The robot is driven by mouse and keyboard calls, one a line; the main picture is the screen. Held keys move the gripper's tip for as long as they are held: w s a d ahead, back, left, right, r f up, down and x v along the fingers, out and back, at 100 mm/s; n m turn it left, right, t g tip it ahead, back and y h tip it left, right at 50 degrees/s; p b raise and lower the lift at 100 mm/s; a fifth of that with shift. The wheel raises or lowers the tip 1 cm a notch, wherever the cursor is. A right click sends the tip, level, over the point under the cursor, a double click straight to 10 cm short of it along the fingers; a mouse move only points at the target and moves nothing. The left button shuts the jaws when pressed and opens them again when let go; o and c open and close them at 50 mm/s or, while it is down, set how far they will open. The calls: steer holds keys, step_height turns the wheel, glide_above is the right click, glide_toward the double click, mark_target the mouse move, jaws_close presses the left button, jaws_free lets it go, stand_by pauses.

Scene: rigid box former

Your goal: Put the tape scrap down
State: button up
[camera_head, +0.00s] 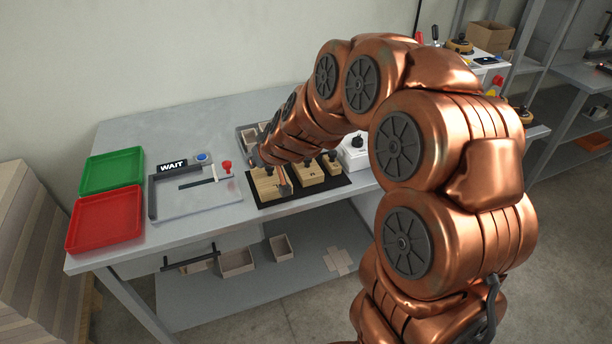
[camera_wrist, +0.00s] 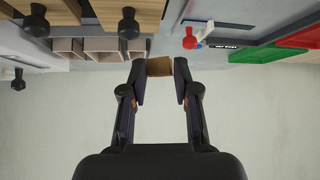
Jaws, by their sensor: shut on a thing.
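A small brown tape scrap (camera_wrist: 159,67) shows in the wrist view, pinched between the two black fingertips of my gripper (camera_wrist: 160,72). My gripper is shut on it, with the fingers held apart by its width. It appears clear of any surface, though its height over the table is hard to tell. In the head view my copper arm reaches over the table and hides most of the gripper and the scrap.
A green tray (camera_head: 112,170) and a red tray (camera_head: 105,220) lie at the table's left. Beside them is a grey fixture (camera_head: 215,202) with a WAIT sign (camera_head: 172,166) and a red knob (camera_head: 227,166). Wooden blocks with black knobs (camera_head: 268,188) stand on a black mat (camera_head: 330,187).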

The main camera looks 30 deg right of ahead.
steer(key=s+d+f+n+g+y+b, duration=0.1)
steer(key=s+d+f+n+y+b, duration=0.15)
steer(key=s+d+b, duration=0.85)
steer(key=s+d+f+n+y+b, duration=0.1)
steer(key=s+d+f+n+b, duration=0.3)
steer(key=s+d, duration=0.8)
steer(key=m, duration=0.2)
glide_above(338, 178)
steer(key=s+d, duration=0.1)
steer(key=s, duration=0.2)
steer(key=shift+w+d+f+n+p, duration=0.15)
steer(key=shift+d+f+n+p, duration=0.1)
steer(key=shift+f+p, duration=0.25)
steer(key=shift+f, duration=1.75)
steer(key=shift+f+b, duration=0.25)
steer(key=shift+b, duration=0.1)
steer(key=o, duration=0.7)
steer(key=shift+r, duration=0.1)
steer(key=shift+c, duration=0.2)
